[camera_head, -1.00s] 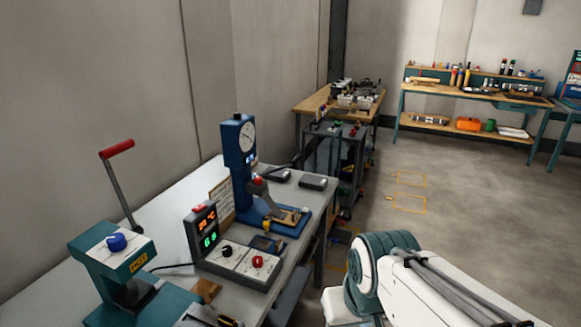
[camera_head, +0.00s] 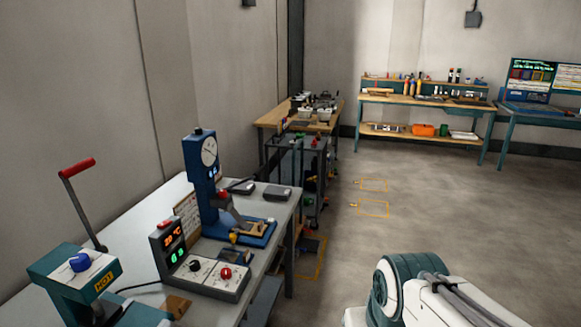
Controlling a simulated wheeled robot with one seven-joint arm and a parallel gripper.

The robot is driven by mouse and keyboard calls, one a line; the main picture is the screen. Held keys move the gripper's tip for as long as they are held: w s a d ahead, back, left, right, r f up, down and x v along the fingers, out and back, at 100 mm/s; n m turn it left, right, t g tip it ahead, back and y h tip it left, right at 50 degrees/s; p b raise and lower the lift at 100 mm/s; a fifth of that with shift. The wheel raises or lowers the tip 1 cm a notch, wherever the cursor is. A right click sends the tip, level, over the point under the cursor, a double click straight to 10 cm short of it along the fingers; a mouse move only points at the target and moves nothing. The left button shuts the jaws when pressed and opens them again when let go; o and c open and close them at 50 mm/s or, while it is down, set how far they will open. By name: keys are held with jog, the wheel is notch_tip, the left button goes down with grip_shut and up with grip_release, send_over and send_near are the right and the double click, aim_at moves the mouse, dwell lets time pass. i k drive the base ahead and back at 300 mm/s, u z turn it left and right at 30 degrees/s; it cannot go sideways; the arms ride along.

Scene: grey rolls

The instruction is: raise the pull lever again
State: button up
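A pull lever (camera_head: 82,204) with a red handle grip stands raised on a teal press (camera_head: 72,278) at the left end of the grey workbench. The press has a blue knob and a yellow "HOT" label. The lever tilts up and to the left. Part of my white and teal arm shows at the bottom right, well apart from the lever. My gripper is outside the picture.
A control box (camera_head: 200,270) with digital readouts and a blue gauge press (camera_head: 205,185) stand on the workbench (camera_head: 130,212). A cart (camera_head: 297,160) and wooden benches (camera_head: 425,98) stand further back. The floor at the right is open, with yellow markings.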

aim_at(260, 169)
jog(key=z, duration=0.05)
jog(key=i, duration=1.2)
jog(key=u, duration=0.65)
